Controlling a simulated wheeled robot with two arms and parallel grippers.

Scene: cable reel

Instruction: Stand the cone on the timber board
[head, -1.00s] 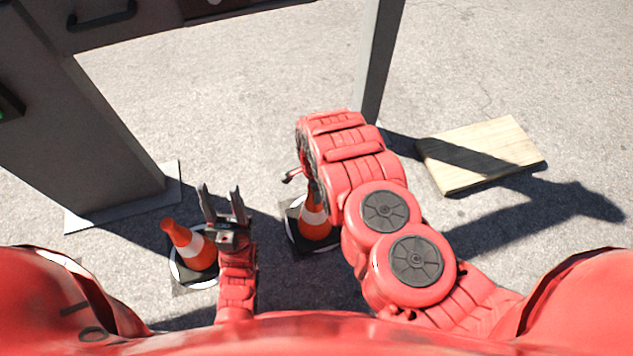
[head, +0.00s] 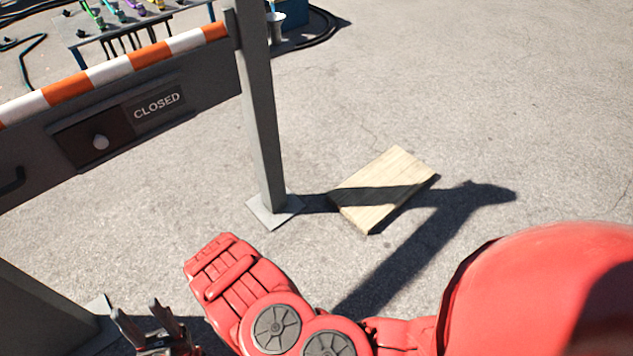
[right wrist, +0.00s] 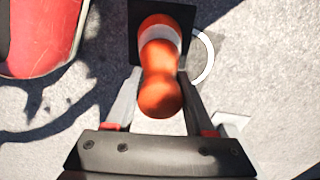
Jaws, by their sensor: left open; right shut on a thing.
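The timber board (head: 405,168) lies flat on the ground in the head view, right of the gate post, with a shadow band across it and nothing standing on it. In the right wrist view my right gripper (right wrist: 160,76) is shut on the orange and white cone (right wrist: 160,88), one finger on each side. The cone's dark square base (right wrist: 186,14) is at the far end, partly hidden. In the head view my own arm and the frame edge hide the cone and right gripper. My left gripper (head: 138,309) is open and empty at bottom left.
A grey gate post (head: 264,120) stands close to the board's left. A barrier with a CLOSED sign (head: 157,105) fills the upper left. A white ring (right wrist: 209,58) on the ground shows beside the cone base. Pavement right of the board is clear.

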